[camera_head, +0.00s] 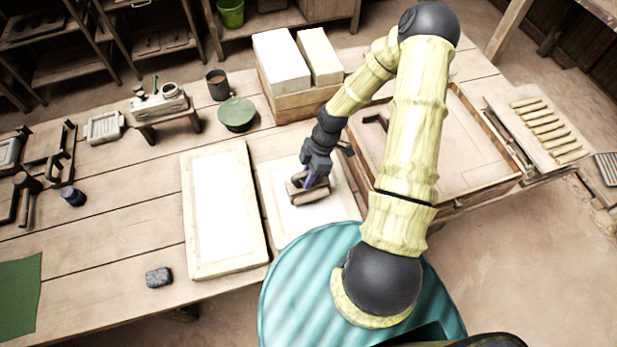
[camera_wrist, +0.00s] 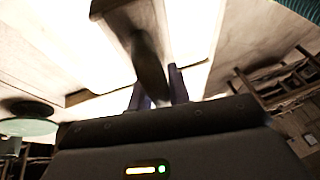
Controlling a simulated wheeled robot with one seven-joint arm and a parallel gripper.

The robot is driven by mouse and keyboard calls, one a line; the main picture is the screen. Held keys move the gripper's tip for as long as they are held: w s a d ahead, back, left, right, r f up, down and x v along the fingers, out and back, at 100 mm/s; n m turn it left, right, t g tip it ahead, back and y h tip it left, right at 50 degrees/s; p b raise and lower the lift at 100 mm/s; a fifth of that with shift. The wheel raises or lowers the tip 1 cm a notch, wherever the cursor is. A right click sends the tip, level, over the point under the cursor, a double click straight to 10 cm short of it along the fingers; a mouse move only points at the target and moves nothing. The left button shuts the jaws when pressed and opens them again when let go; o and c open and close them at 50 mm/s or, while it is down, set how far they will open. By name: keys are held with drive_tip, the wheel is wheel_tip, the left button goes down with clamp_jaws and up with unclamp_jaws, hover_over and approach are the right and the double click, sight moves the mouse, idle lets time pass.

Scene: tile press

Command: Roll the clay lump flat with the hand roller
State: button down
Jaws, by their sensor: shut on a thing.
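In the wrist view the purple fingertips (camera_wrist: 157,92) are on the dark handle of the roller (camera_wrist: 148,62). I see no clear clay lump under the roller; the roller and gripper may hide it. A small dark grey lump (camera_head: 158,277) lies on the table left of the boards; I cannot tell whether it is clay.
A second white board (camera_head: 220,212) lies just left. Behind stand white blocks (camera_head: 281,60), a green round lid or pot (camera_head: 237,114) and a dark cup (camera_head: 217,84). A wooden-framed tray (camera_head: 476,186) is at right, partly behind my arm.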

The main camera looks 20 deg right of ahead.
drive_tip(key=shift+f, duration=0.15)
drive_tip(key=shift+w, duration=0.45)
wheel_tip(320, 180, up, 8)
drive_tip(key=p, duration=0.6)
drive_tip(key=shift+f, duration=0.25)
drive_tip(key=shift+f, duration=0.15)
drive_tip(key=shift+s+f+b, duration=0.1)
drive_tip(key=shift+f+b, duration=1.75)
drive_tip(key=shift+f, duration=0.95)
drive_tip(key=shift+f+b, duration=0.7)
drive_tip(key=shift+f, duration=0.3)
